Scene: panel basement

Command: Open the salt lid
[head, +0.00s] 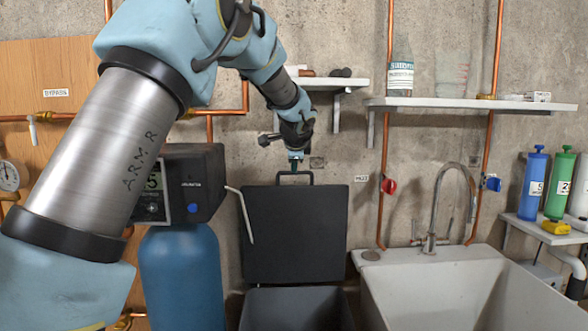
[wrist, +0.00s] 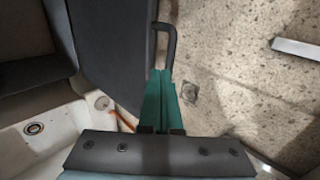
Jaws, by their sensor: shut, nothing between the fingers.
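The salt lid (head: 294,235) is a dark grey panel with a bar handle (head: 294,174) on its top edge. It stands upright, raised at the back of the dark salt bin (head: 297,310). In the wrist view the lid (wrist: 112,50) runs down the left of centre, with its black handle (wrist: 170,40) sticking out. My gripper (head: 295,164) is at the handle, at the lid's top edge. Its green fingers (wrist: 158,78) are shut together with nothing between them. They are close to the handle; I cannot tell whether they touch it.
A blue tank (head: 182,275) with a black control head (head: 180,185) stands left of the bin. A white sink (head: 430,280) with a tap stands right. Shelves (head: 470,104) and copper pipes (head: 388,140) line the concrete wall. Red (head: 388,186) and blue (head: 492,184) valves sit on pipes.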

